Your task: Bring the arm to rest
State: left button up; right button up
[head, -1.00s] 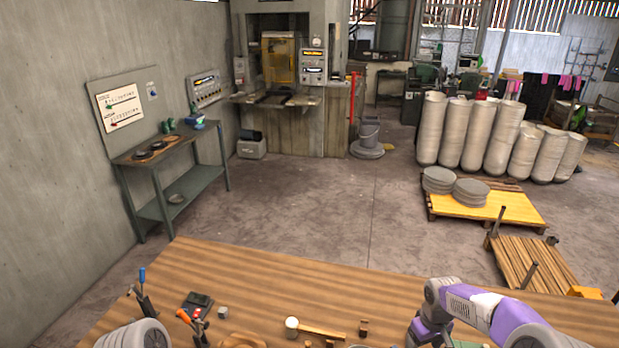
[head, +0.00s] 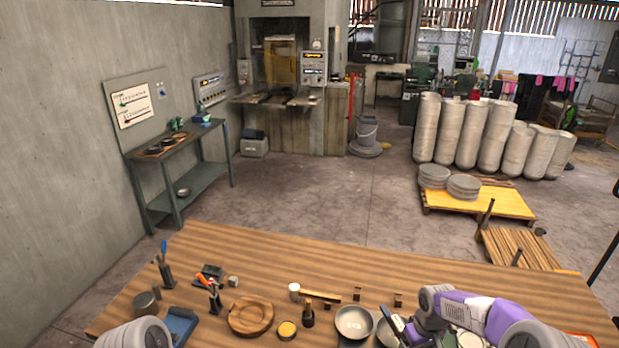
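My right arm (head: 478,312), purple and white, comes in from the lower right, bends over the table and runs down to the bottom edge. I do not see its gripper. Only a grey rounded part of my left arm (head: 135,336) shows at the bottom left; its gripper is out of view. A metal bowl (head: 354,321) stands on the wooden table (head: 270,260), left of the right arm. A second bowl (head: 385,332) beside it is partly hidden by a dark tilted object (head: 393,326).
A round wooden plate (head: 250,316), a small yellow-topped pot (head: 287,330), tool holders (head: 214,296), a blue tray (head: 180,324) and small blocks lie on the table. Its far middle is clear. Shelves, a machine and pallets stand beyond on the floor.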

jog(key=a+f+y, duration=0.2)
jog(key=a+f, duration=0.4)
jog(key=f, duration=0.2)
jog(key=s+a+f+m+y, duration=0.1)
jog(key=s+a+f+m, duration=0.2)
jog(key=s+a+f, duration=0.5)
jog(key=s+a+f+m, duration=0.2)
jog(key=s+a+m, duration=0.15)
jog(key=s, duration=0.95)
pick_arm(q)
notch_tip(320, 180, down, 19)
jog(key=w+b, duration=0.1)
jog(key=b, duration=1.7)
jog(key=shift+w+r, duration=0.15)
jog(key=shift+w, duration=0.25)
pick_arm(e)
notch_tip(320, 180, down, 18)
jog(key=w, duration=0.1)
jog(key=shift+a+f+n+y, duration=0.15)
jog(key=shift+a+n+y, duration=0.15)
jog(key=shift+n, duration=0.05)
